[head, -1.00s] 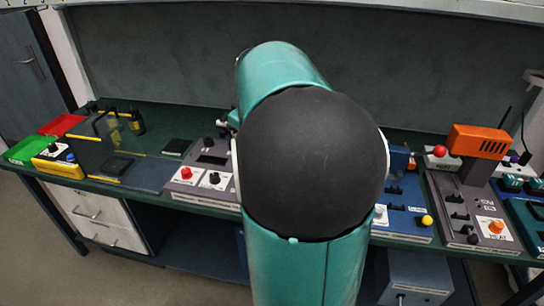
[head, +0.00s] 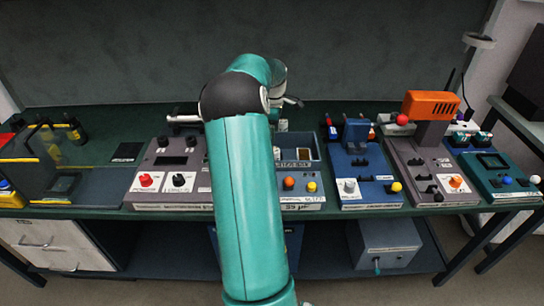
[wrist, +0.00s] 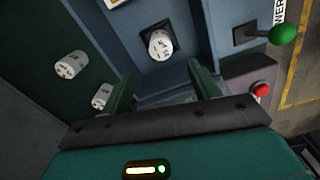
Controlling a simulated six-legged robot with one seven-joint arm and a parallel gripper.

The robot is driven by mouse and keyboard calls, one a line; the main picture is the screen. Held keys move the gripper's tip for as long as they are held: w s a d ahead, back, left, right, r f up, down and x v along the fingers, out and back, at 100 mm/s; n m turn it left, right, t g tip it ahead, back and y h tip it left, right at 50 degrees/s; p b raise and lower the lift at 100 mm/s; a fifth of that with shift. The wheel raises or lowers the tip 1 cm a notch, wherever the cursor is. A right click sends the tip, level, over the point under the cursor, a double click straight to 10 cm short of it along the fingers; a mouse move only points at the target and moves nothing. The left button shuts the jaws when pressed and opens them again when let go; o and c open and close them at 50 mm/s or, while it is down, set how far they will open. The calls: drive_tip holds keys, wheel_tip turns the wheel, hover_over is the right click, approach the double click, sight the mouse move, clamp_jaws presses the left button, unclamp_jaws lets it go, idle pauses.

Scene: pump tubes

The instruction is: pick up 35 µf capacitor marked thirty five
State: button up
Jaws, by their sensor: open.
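In the wrist view, a white cylindrical capacitor (wrist: 160,46) stands in a dark square recess of a blue-grey station, ahead of my gripper (wrist: 162,80). Its top carries dark marks that I cannot read for certain. Two more white capacitors, one at the left (wrist: 70,64) and one lower, partly covered beside my left finger (wrist: 102,97), are on a dark green surface. My gripper's two green fingers are apart with nothing between them. In the head view, my arm hides part of the station with the "35 µF" front label (head: 297,206).
A green ball-ended lever (wrist: 283,34) and a red button (wrist: 261,89) lie right of my fingers. In the head view, a grey panel with a red knob (head: 146,180) is on the left. A blue station (head: 363,165) and an orange device (head: 430,105) stand on the right.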

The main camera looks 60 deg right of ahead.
sight(275, 150)
wheel_tip(275, 150, down, 4)
drive_tip(key=shift+f, duration=0.1)
drive_tip(key=shift+s+a, duration=0.1)
drive_tip(key=shift+s, duration=0.3)
drive_tip(key=shift+f, duration=0.3)
wheel_tip(275, 150, down, 5)
drive_tip(key=shift+r, duration=0.1)
drive_tip(key=c, duration=1.1)
